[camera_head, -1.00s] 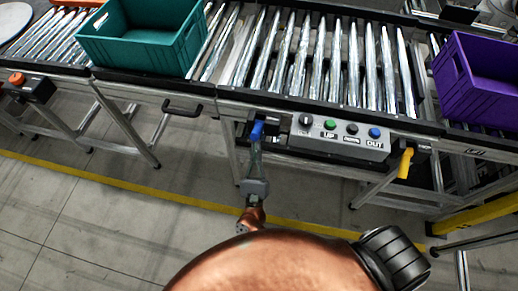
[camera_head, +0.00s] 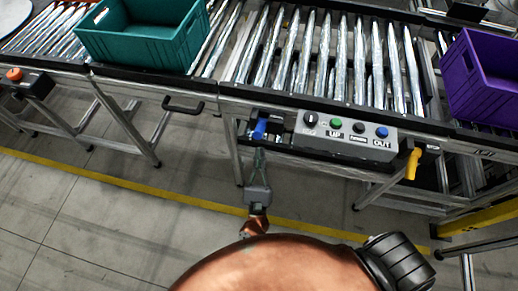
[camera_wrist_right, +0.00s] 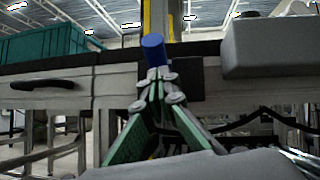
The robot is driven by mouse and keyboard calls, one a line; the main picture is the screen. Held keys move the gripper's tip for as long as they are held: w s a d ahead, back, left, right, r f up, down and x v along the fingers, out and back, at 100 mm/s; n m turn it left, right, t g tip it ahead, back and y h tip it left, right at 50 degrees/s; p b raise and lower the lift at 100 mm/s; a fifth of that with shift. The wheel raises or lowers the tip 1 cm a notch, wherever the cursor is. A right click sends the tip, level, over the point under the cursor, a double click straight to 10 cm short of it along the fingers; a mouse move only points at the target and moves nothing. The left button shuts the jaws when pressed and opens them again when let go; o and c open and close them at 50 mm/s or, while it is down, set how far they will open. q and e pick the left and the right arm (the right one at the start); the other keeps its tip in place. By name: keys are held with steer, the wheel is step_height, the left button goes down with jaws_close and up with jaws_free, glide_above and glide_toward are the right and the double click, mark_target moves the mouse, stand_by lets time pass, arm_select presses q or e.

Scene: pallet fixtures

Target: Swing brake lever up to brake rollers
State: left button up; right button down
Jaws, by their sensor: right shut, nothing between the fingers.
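A blue-handled lever (camera_head: 259,129) hangs on the conveyor's front frame, just left of the control box. A yellow-handled lever (camera_head: 413,164) hangs down at the right end of the box. I cannot tell from labels which one is the brake lever. My right gripper (camera_head: 259,153) is shut and empty, its fingertips just below the blue handle. In the right wrist view, the blue handle (camera_wrist_right: 153,49) stands right above the closed fingertips (camera_wrist_right: 157,78); whether they touch is unclear. My left gripper is not in view.
The grey control box (camera_head: 345,136) has several knobs and buttons. A teal crate (camera_head: 145,45) and a purple crate (camera_head: 485,85) sit on the roller conveyor (camera_head: 330,60). A black handle (camera_head: 183,106) juts out left of the blue lever. The floor in front is clear.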

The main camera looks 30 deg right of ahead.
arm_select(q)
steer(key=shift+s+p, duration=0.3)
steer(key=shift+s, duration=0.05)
arm_select(e)
steer(key=s+a+f, duration=0.3)
steer(key=s+a, duration=0.2)
steer(key=s, duration=0.3)
steer(key=shift+s+f, duration=0.15)
steer(key=shift+s, duration=0.15)
